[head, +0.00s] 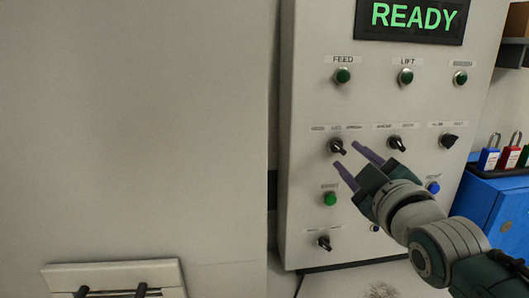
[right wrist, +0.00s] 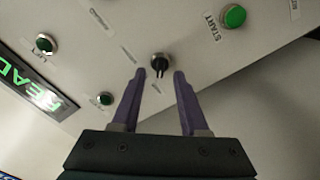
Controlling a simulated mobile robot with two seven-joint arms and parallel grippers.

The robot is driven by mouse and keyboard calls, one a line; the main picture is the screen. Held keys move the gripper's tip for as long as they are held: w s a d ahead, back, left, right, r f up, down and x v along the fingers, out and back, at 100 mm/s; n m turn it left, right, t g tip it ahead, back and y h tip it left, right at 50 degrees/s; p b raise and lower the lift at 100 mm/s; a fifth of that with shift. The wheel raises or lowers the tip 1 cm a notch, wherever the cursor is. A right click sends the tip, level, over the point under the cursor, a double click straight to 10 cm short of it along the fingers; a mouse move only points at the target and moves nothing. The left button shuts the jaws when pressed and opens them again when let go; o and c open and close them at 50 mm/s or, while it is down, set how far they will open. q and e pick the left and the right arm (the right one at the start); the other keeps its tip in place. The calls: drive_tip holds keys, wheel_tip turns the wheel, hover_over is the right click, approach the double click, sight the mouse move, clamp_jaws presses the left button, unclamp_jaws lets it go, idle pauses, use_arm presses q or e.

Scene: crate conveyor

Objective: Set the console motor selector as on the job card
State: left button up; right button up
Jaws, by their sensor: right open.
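The grey console (head: 300,110) carries a row of three black selector knobs. The left knob (head: 337,147) lies under the FEED lamp and above a green button; its small labels are too blurred to read, so I cannot tell which knob is the motor selector. My right gripper (head: 347,156) is open, with its purple fingertips close to the left knob. In the right wrist view that knob (right wrist: 160,64) shows just beyond and between the fingertips (right wrist: 159,74); I cannot tell whether they touch it. No job card is visible. My left gripper is out of view.
A display (head: 412,17) reads READY. Green lamps include FEED (head: 343,76) and LIFT (head: 406,77). The START button (right wrist: 234,16) is near the knob. A lower selector (head: 324,243) and blue button (head: 434,187) are also on the panel. Padlocks (head: 489,156) sit on a blue cabinet (head: 480,200).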

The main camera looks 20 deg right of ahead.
sight(341, 150)
drive_tip(key=shift+x, duration=1.7)
clamp_jaws()
